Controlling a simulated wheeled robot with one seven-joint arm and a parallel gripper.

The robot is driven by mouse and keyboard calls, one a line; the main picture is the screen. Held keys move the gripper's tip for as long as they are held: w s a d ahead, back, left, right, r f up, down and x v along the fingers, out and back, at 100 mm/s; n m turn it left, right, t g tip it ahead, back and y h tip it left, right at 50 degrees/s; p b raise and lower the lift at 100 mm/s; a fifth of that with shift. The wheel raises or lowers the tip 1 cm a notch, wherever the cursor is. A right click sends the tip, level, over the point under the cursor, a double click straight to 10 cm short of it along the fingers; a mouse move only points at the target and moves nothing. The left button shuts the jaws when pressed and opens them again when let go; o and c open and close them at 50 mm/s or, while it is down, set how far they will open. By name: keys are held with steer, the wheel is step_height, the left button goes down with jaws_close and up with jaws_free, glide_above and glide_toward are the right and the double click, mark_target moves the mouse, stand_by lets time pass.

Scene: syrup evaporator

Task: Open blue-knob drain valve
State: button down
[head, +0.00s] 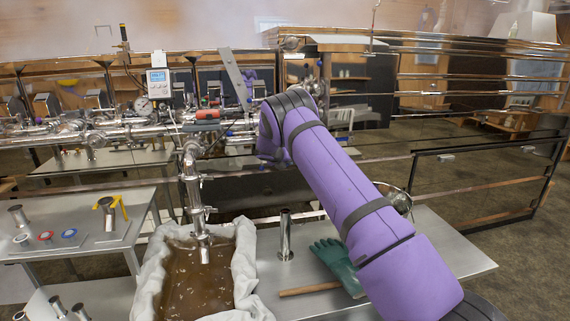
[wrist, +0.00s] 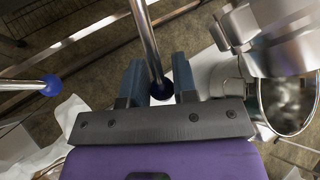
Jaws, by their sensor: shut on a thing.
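In the wrist view, a dark blue knob (wrist: 161,90) sits on the end of a shiny metal rod (wrist: 146,38), between the two fingers of my gripper (wrist: 158,82). The fingers are shut on this knob. A second blue knob (wrist: 50,86) on another metal rod stands apart to the left. Which valve body the held rod belongs to does not show clearly. In the head view, my purple arm reaches to the steel pipework (head: 130,130), and the knob and fingertips cannot be made out there.
A steel spout (head: 204,250) hangs over a cloth-lined tub (head: 245,265) of brown liquid. A green glove (head: 335,262), wooden stick (head: 308,289) and upright steel tube (head: 285,235) are on the right table.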

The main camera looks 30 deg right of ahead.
steer(key=shift+s+a+r+n+g+y, duration=0.2)
steer(key=shift+s+r+n+g+y, duration=0.4)
steer(key=shift+r+g, duration=0.45)
steer(key=shift+s, duration=0.1)
steer(key=c, duration=0.9)
jaws_free()
steer(key=shift+c, duration=0.2)
steer(key=v, duration=1)
steer(key=shift+a+r, duration=0.25)
